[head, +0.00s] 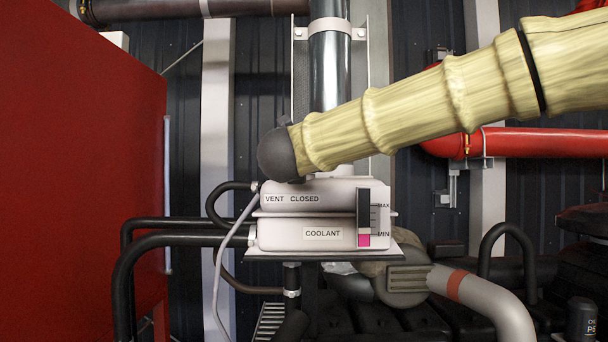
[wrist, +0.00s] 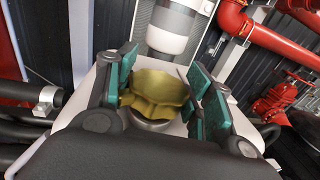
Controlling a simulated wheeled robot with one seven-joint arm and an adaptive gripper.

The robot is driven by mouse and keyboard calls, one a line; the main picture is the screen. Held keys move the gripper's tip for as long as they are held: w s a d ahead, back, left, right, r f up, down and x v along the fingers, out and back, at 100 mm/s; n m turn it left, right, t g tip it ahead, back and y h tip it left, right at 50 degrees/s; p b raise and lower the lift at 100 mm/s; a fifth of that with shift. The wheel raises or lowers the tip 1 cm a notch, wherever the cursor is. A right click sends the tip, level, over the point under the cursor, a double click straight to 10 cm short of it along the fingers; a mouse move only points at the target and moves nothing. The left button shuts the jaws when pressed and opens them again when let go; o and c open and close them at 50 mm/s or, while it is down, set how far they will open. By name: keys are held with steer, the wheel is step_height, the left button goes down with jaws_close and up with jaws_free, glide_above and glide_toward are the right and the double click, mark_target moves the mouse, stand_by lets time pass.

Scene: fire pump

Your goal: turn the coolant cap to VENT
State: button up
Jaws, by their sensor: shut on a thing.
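The coolant tank (head: 280,235) is a white box with labels VENT, CLOSED and COOLANT and a level gauge (head: 364,222) with MAX and MIN marks. The coolant cap (wrist: 158,92) is yellow-brown and lobed, and sits on a round neck on top of the tank in the wrist view. My gripper (wrist: 160,95) has its green-padded fingers on both sides of the cap and is shut on it. In the head view my dark wrist and sleeved arm come in from the right above the tank and hide the cap.
A shiny vertical pipe (head: 330,75) stands right behind the tank. A red panel (head: 75,180) fills the left side. Black hoses (head: 170,240) run left of the tank. Red pipes (head: 550,141) lie at the right, behind my arm.

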steer(key=shift+m+h+b, duration=0.6)
steer(key=shift+h, duration=0.3)
steer(key=shift+r+h, duration=0.1)
steer(key=shift+h, duration=0.2)
steer(key=o, duration=1)
steer(key=v, duration=1.2)
steer(key=shift+r, duration=0.2)
